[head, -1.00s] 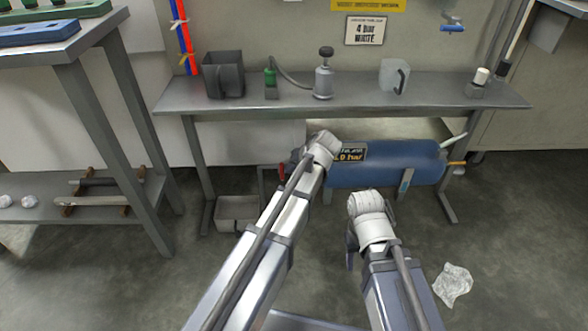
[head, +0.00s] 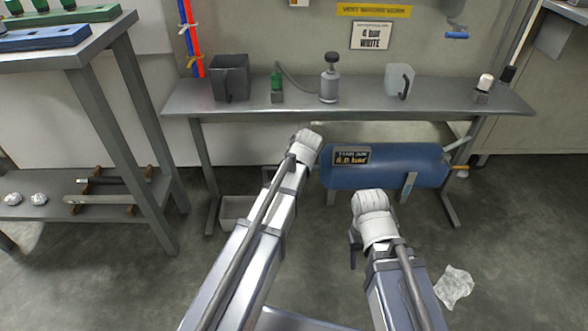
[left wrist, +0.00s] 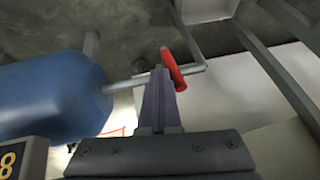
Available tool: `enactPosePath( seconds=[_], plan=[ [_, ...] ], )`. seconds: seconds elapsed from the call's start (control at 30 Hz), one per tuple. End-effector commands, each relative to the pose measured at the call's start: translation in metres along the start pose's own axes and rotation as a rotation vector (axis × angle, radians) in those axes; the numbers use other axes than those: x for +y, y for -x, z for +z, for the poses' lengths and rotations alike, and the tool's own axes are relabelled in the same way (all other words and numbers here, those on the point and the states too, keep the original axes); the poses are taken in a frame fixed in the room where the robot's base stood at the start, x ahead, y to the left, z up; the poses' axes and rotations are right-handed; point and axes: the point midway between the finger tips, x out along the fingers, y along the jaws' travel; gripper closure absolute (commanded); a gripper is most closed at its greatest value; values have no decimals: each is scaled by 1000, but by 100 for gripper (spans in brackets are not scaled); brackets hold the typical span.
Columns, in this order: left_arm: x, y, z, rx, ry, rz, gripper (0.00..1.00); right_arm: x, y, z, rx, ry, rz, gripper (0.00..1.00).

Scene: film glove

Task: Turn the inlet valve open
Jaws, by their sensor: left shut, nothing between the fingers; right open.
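The blue tank (head: 385,165) lies under the bench; it also shows in the left wrist view (left wrist: 50,98). A grey pipe (left wrist: 125,84) leaves its end, and a red valve handle (left wrist: 173,69) sits by this pipe. My left gripper (left wrist: 160,74) is shut and empty, its fingertips right beside the red handle; I cannot tell whether they touch. In the head view my left arm hides that gripper and the red handle. My right gripper (head: 354,247) is open and partly hidden by its wrist, in front of the tank.
A bin (head: 235,212) stands underneath. An orange handle (head: 459,168) is at the tank's right end. Crumpled plastic (head: 454,287) lies on the floor.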

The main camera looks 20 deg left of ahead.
Motion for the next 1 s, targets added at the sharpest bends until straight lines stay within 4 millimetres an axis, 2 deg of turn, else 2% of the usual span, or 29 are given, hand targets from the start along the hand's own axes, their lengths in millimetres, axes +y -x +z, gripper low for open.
enactPosePath(
  seconds=[0.17, 0.33, 1.0],
  plan=[
    [-10, 1, 0, -1, 18, 26, 100, 0, 4, 0, 0, 0, 0, 50],
    [-22, 0, 0, -3, 69, 123, 100, 1, 7, 0, 0, 0, 0, 50],
    [-59, -21, 10, -2, 67, 126, 100, -1, -9, 0, 0, 0, 0, 50]
  ],
)
